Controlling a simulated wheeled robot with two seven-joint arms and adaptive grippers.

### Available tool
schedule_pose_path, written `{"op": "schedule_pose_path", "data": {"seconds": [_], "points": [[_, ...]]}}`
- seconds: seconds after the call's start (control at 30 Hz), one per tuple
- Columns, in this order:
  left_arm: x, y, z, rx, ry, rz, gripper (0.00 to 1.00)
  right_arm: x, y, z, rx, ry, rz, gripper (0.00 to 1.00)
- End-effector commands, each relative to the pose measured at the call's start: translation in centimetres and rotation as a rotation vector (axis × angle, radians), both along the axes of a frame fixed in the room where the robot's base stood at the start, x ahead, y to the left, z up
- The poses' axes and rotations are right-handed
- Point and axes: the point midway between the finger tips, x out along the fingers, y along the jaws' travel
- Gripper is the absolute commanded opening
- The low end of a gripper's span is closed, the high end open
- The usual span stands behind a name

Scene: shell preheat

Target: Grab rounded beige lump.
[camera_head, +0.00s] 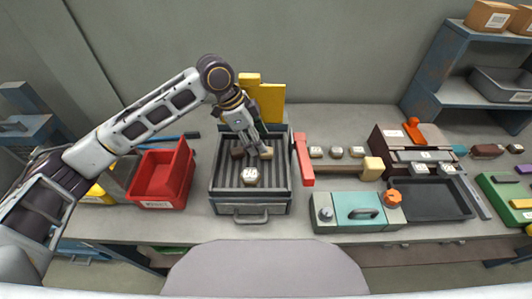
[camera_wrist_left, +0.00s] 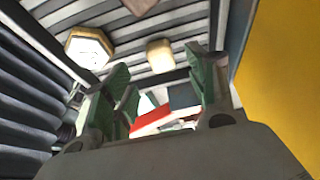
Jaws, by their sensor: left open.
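The rounded beige lump (camera_head: 267,153) sits on the ridged floor of a grey metal tray (camera_head: 222,193), toward its right side. In the left wrist view the beige lump (camera_wrist_left: 160,56) shows beyond and between my fingertips, apart from them. My left gripper (camera_head: 255,146) reaches down into the tray beside the lump. It is open and empty, its green-padded fingers (camera_wrist_left: 162,82) spread. A pale octagonal lump with dark marks (camera_head: 250,177) lies nearer the front; it also shows in the wrist view (camera_wrist_left: 90,47). A brown lump (camera_head: 237,152) is partly beside my gripper. My right gripper is not in view.
A yellow panel (camera_head: 272,103) stands behind the tray. A red bin (camera_head: 163,175) is left of it, and a red bar (camera_head: 303,160) runs along its right. A teal box (camera_head: 357,210) and several small lumps (camera_head: 336,152) are further right. The tray walls surround my fingers.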

Motion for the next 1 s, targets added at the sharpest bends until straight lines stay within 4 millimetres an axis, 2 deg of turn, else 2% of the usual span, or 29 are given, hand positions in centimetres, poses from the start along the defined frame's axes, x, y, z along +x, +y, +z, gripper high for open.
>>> {"op": "schedule_pose_path", "data": {"seconds": [0.53,1.0], "points": [[0.2,-2.0,-4.3,0.0,0.0,-0.001,0.57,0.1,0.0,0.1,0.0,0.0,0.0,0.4],[0.2,-2.1,-4.6,0.0,0.0,-0.001,0.57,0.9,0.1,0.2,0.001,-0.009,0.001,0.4]]}}
